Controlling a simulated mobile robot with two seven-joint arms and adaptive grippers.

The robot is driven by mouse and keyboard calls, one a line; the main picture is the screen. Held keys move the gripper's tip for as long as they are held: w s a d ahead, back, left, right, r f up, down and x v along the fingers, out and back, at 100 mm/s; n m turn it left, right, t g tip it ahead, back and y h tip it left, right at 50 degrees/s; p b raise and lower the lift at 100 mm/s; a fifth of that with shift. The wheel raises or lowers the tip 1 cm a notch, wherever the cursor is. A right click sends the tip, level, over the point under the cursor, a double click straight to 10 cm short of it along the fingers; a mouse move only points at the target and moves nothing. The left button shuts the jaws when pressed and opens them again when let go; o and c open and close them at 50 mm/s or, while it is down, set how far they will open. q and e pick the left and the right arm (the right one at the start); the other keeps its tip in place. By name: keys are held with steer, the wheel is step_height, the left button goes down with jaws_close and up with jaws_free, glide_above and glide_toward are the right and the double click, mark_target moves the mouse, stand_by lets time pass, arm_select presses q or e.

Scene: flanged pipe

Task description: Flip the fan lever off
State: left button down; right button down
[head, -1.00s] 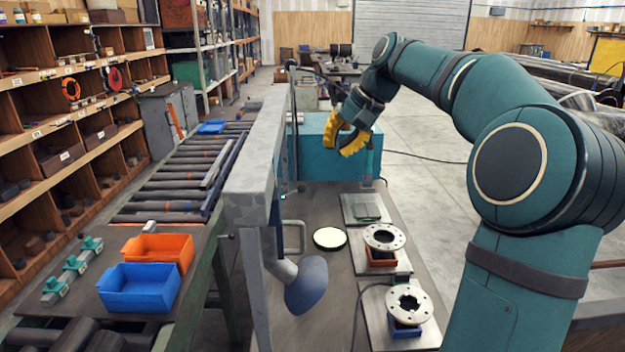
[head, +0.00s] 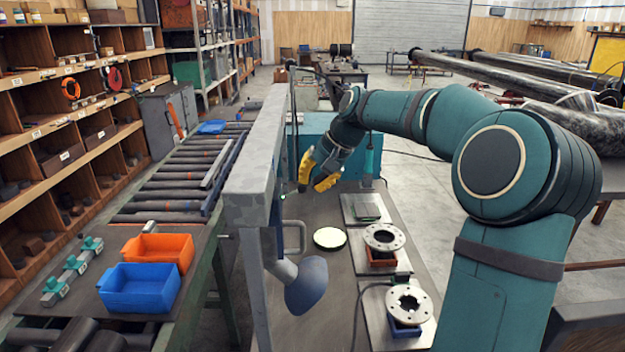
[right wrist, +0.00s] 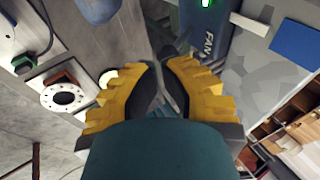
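The fan's grey-blue switch box, with the word FAN (right wrist: 211,42) on it, is at the top of the right wrist view. A green light (right wrist: 207,3) is lit at its upper end. A small dark piece (right wrist: 168,50) just beyond my fingertips may be the lever; its position is unclear. In the head view a small green light (head: 283,196) shows on the side of the grey beam. My right gripper (head: 314,186) has its yellow fingers apart, empty, just right of that beam. It also shows in the right wrist view (right wrist: 162,68). My left gripper is out of view.
The grey beam (head: 258,150) stands close on the left. A blue-grey nozzle (head: 308,286) hangs below it. Flanges (head: 384,237) and a white disc (head: 329,238) lie on the bench. A teal box (head: 345,150) stands behind. Orange (head: 160,250) and blue (head: 138,287) bins are left.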

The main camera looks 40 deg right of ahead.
steer(key=shift+s+d+f+b, duration=0.15)
steer(key=shift+f+b, duration=0.15)
steer(key=shift+b, duration=0.15)
steer(key=shift+d+f+t+y+b, duration=0.1)
steer(key=shift+f+t+y+b, duration=0.15)
steer(key=shift+t+y+b, duration=0.2)
steer(key=shift+f, duration=0.1)
steer(key=f, duration=0.1)
steer(key=f+b, duration=0.2)
steer(key=shift+s+d+f, duration=0.25)
steer(key=shift+r, duration=0.2)
steer(key=shift+r+p, duration=0.45)
steer(key=shift+r, duration=0.2)
